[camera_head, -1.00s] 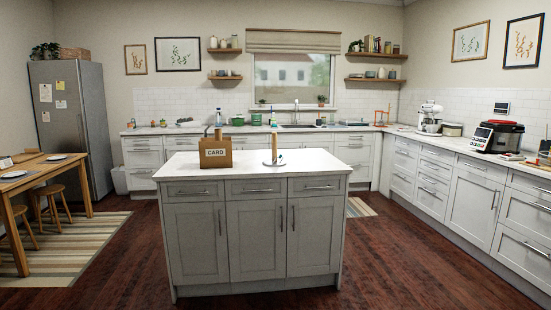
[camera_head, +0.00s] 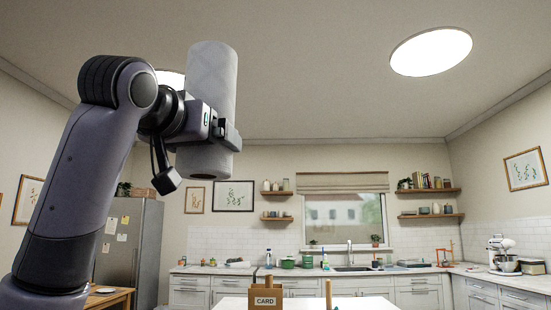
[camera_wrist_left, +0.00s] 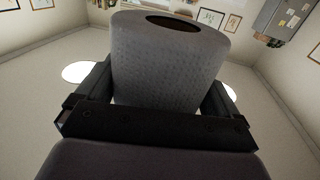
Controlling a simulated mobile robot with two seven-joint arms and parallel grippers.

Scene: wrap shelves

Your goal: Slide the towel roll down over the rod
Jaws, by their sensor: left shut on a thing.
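The towel roll (camera_head: 211,75) is white and upright, with a slight tilt, high up in the head view. My left gripper (camera_head: 222,130) is shut around its lower middle. In the left wrist view the towel roll (camera_wrist_left: 168,60) sits between the two fingers (camera_wrist_left: 158,105), and the dark hole of its core shows at one end. The rod (camera_head: 328,292) is a thin wooden upright on the island at the bottom of the head view, well below and to the right of the roll. Its base is out of the frame. My right gripper is not in view.
A brown box marked CARD (camera_head: 265,298) stands on the white island top (camera_head: 365,303), left of the rod. The back counter (camera_head: 215,270) holds bottles, pots and a sink. The air between roll and rod looks clear.

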